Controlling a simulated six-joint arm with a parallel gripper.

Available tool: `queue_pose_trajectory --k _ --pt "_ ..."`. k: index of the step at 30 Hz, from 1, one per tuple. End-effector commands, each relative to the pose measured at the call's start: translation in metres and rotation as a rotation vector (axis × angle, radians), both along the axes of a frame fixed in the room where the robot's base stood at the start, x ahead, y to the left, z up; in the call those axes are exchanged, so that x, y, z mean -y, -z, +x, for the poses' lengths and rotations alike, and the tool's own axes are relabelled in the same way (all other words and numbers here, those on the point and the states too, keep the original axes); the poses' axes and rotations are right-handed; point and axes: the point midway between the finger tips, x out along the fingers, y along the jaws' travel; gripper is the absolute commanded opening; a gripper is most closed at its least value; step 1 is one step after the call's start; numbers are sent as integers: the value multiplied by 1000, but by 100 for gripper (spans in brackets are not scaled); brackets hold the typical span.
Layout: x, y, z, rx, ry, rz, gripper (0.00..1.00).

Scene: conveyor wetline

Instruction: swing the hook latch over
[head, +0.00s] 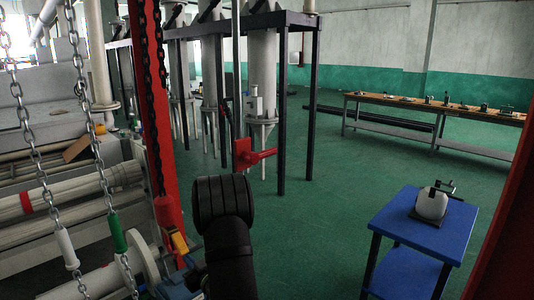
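A small fixture (432,204) stands on the blue table (398,224) at the lower right. It has a pale rounded body on a dark flat base. A thin dark bar (447,192) with a short upright piece runs across its top and sticks out to the right. This bar may be the hook latch, but it is too small to tell its exact position. My black arm rises at the bottom centre, well to the left of the blue table. My gripper cannot be made out in this view.
A red block with a side arm (255,154) stands just behind my arm. Chains (83,90) hang at the left before rollers (70,194). A red post (155,110) stands left of my arm. Green floor (330,210) lies open between my arm and the blue table.

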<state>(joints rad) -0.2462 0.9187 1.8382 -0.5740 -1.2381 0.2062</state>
Motion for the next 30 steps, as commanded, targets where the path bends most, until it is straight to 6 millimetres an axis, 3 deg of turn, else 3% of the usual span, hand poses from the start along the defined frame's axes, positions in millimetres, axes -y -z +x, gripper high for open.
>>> queue_pose_trajectory --k 1,30 --pt "-2 -8 3 17 -2 8 0" --pt "6 -33 -5 12 -3 5 0"
